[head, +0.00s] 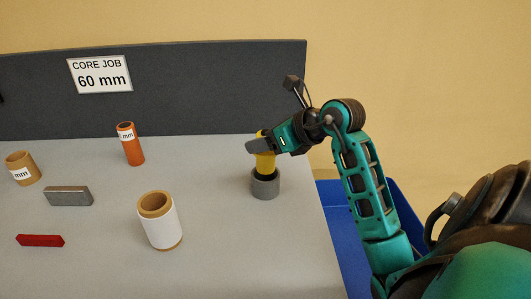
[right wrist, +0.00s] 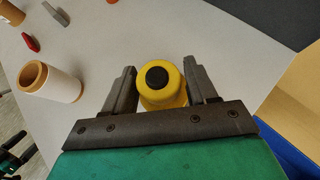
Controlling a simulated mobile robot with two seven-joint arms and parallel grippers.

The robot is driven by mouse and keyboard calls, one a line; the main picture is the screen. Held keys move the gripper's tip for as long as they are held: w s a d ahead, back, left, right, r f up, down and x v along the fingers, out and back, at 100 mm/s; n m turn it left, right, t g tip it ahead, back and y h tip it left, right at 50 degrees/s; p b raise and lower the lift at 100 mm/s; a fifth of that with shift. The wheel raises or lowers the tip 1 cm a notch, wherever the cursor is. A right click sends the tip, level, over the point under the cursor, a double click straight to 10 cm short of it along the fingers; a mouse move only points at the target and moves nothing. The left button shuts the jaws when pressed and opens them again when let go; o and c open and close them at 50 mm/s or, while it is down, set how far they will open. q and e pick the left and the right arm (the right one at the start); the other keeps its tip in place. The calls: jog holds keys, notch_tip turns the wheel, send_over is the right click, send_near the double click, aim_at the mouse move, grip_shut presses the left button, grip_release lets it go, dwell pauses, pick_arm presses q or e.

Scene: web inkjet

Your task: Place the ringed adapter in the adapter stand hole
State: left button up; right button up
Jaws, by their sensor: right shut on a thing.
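A yellow cylindrical adapter (head: 265,162) stands upright at the right end of the table, at a grey round stand (head: 265,184). Its lower end meets the top of the stand; I cannot tell how deep it sits in the hole. My right gripper (head: 259,145) is shut on the upper part of the adapter. In the right wrist view the yellow adapter (right wrist: 163,84), with a dark round centre on top, is between the two fingers (right wrist: 162,85). No ring on it can be made out. The stand is hidden there.
On the grey table (head: 100,225) are a white-wrapped core (head: 161,227), an orange tube (head: 130,145), a brown core (head: 22,168), a grey metal block (head: 68,196) and a red bar (head: 40,240). A dark panel (head: 200,90) stands behind. A blue bin (head: 335,210) is right of the table.

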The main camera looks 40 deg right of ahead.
aim_at(272, 154)
jog(key=shift+f, duration=1.55)
jog(key=shift+f+b, duration=0.65)
jog(key=shift+b, duration=0.05)
jog(key=o, duration=1.2)
jog(key=shift+c, duration=0.2)
jog(key=shift+r, duration=0.1)
jog(key=shift+r+p, duration=0.55)
jog(key=v, duration=1.2)
